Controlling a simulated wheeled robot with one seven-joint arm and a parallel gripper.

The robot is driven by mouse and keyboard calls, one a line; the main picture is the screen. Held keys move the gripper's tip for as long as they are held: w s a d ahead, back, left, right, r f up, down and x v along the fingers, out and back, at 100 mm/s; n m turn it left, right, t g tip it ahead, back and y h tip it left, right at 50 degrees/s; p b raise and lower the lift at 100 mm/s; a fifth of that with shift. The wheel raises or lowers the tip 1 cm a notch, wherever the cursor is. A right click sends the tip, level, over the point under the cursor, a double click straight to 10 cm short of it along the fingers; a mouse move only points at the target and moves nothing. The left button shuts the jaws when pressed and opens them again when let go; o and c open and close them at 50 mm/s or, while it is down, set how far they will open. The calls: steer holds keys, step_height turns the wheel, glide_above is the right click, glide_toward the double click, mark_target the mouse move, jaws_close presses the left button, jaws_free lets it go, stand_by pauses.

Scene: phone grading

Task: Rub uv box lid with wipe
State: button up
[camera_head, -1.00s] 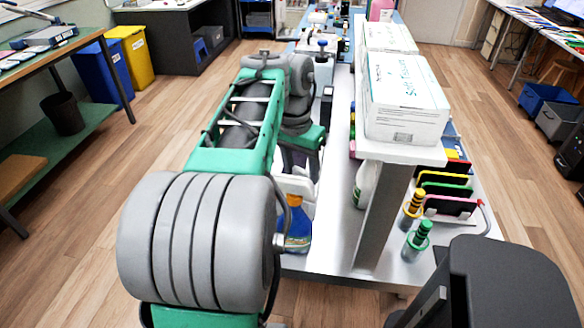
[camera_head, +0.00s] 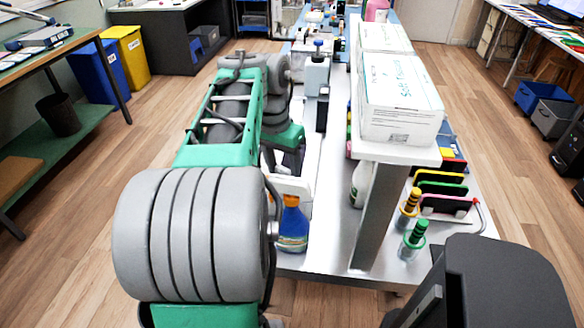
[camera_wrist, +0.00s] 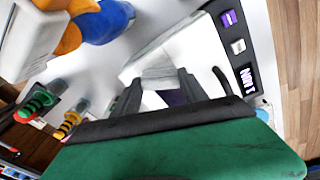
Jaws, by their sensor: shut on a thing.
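In the wrist view my gripper (camera_wrist: 158,88) is shut on a pale, folded wipe (camera_wrist: 156,70). The UV box shows beyond and to the right, with a black control panel (camera_wrist: 236,46) bearing purple and white buttons and a lit display. A pale surface surrounds the wipe; I cannot tell where the wipe ends and the lid begins, or whether they touch. In the head view my arm hides my gripper and most of the box's area.
A blue spray bottle (camera_head: 292,225) stands at the bench's near end, close to my arm. Stacked white cartons (camera_head: 400,100) sit on a raised shelf (camera_head: 375,152). Green and yellow-handled tools (camera_head: 414,240) and a rack of phones (camera_head: 445,190) stand at right.

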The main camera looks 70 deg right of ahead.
steer(key=shift+w+a+f, duration=0.1)
steer(key=shift+w+a, duration=0.15)
steer(key=shift+w, duration=1.2)
steer(key=shift+w+a, duration=0.2)
steer(key=shift+w, duration=1.2)
step_height(320, 180, up, 6)
steer(key=p, duration=0.5)
steer(key=shift+p, duration=0.35)
step_height(320, 180, up, 3)
steer(key=p, duration=0.2)
steer(key=shift+p, duration=0.4)
